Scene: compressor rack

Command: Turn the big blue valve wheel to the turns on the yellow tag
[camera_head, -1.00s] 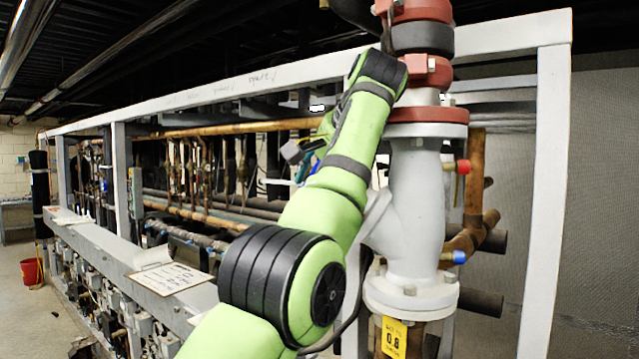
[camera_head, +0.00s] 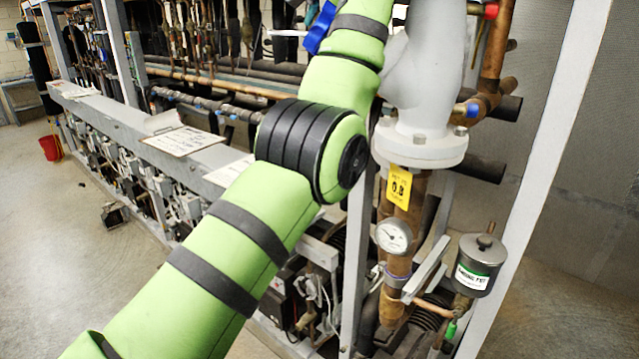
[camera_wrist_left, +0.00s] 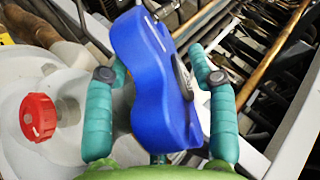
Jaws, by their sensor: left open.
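The big blue valve wheel (camera_wrist_left: 150,85) fills the middle of the left wrist view, a lobed blue disc seen at a slant. My left gripper (camera_wrist_left: 158,60) is open, with one teal finger on each side of the wheel. Whether the fingers touch it I cannot tell. The yellow tag (camera_head: 398,188) hangs below the grey valve body's flange and reads 0.8. My right gripper is not in view.
The grey valve body (camera_head: 420,85) stands right of my left arm. A round gauge (camera_head: 393,236) and a grey canister (camera_head: 475,265) are below it. A red cap (camera_wrist_left: 38,117) is left of the wheel in the wrist view. Clipboards lie on the rack's ledge (camera_head: 110,115).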

